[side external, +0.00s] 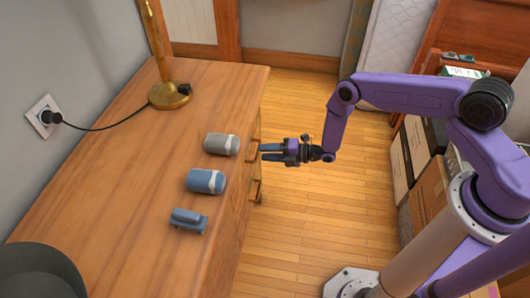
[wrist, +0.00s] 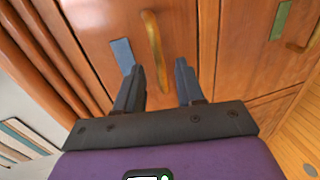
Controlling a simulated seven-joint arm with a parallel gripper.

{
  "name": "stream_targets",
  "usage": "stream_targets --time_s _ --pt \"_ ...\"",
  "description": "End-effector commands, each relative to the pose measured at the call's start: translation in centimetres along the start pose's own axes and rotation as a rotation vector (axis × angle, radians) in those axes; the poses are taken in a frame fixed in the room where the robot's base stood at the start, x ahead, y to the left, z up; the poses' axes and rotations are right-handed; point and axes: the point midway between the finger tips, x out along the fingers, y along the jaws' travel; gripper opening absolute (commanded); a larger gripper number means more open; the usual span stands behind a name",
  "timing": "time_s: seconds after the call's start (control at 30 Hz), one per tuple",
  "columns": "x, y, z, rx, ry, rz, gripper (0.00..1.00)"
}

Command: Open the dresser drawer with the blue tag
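The wooden dresser (side external: 110,170) stands along the left wall in the side view, its drawer fronts facing right. In the wrist view, a blue tag (wrist: 122,55) is on a drawer front, just left of a curved brass handle (wrist: 154,48). My gripper (wrist: 160,65) is open, its two dark fingers pointing at this drawer front. The handle shows between and just beyond the fingertips; I cannot tell whether they touch it. The drawer looks shut. In the side view, my gripper (side external: 262,152) is close to the dresser's front, partly hiding the handles.
A green tag (wrist: 281,20) marks another drawer to the right in the wrist view. On the dresser top are a brass lamp (side external: 170,94), a grey object (side external: 221,144), a blue-and-white object (side external: 205,181) and a blue stapler-like object (side external: 188,220). Boxes (side external: 425,150) stand at right.

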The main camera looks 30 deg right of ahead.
Motion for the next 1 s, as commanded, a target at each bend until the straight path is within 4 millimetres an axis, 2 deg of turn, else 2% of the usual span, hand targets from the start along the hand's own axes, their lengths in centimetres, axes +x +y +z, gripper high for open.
stream_targets --time_s 0.2,0.47,0.5,0.57,0.6,0.63,0.87,1.0 --pt "1.2 0.0 0.0 0.002 -0.001 -0.001 0.38" --pt "1.3 0.0 0.0 0.001 -0.001 -0.001 0.38" --pt "1.3 0.0 0.0 0.001 -0.001 -0.001 0.35" --pt "1.3 0.0 0.0 0.001 -0.001 -0.001 0.15" --pt "1.3 0.0 0.0 0.001 -0.001 -0.001 0.02" --pt "1.3 0.0 0.0 0.001 -0.001 0.000 0.00" --pt "1.1 -0.1 0.0 0.002 -0.001 -0.001 0.00" --pt "-0.2 -0.4 0.1 0.004 -0.002 -0.002 0.00"
